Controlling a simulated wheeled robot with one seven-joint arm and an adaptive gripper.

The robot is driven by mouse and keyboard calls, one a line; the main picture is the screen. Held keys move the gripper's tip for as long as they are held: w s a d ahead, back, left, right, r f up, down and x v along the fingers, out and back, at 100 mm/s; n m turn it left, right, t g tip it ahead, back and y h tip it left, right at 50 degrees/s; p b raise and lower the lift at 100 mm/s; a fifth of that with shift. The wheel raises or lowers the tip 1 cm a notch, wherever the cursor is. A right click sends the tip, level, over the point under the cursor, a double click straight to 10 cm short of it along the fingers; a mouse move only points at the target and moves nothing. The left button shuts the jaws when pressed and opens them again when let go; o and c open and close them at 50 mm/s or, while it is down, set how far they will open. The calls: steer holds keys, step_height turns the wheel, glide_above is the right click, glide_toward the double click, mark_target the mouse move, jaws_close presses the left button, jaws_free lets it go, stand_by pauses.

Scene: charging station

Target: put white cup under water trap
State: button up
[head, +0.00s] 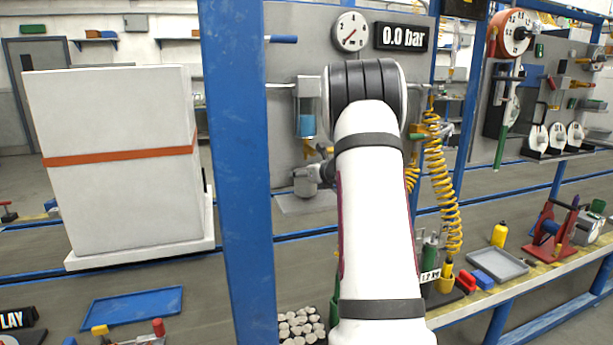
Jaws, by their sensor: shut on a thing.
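The water trap (306,122) is a clear bowl with blue liquid, hanging below a grey block on the grey panel, left of my arm. A brass-coloured fitting (308,150) shows below it. My gripper (305,182) is grey and partly hidden behind my white arm. It is just below the trap and its fitting, above a small grey shelf plate (300,204). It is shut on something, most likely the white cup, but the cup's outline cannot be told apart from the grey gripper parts. No other white cup is seen.
A blue post (236,180) stands close on the left, before a large white box with an orange band (120,157). A yellow coiled hose (440,180) hangs to the right. A bench (540,285) with a grey tray (497,266) and a yellow bottle (499,234) lies at right.

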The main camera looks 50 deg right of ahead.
steer(key=shift+s+f, duration=0.15)
steer(key=shift+f, duration=0.25)
steer(key=shift+f, duration=0.15)
steer(key=o, duration=1.3)
steer(key=shift+c, duration=0.2)
steer(key=shift+s+r, duration=0.1)
steer(key=shift+r, duration=0.1)
steer(key=v, duration=1.1)
steer(key=shift+s+a, duration=0.2)
steer(key=shift+s, duration=0.15)
steer(key=shift+r, duration=0.15)
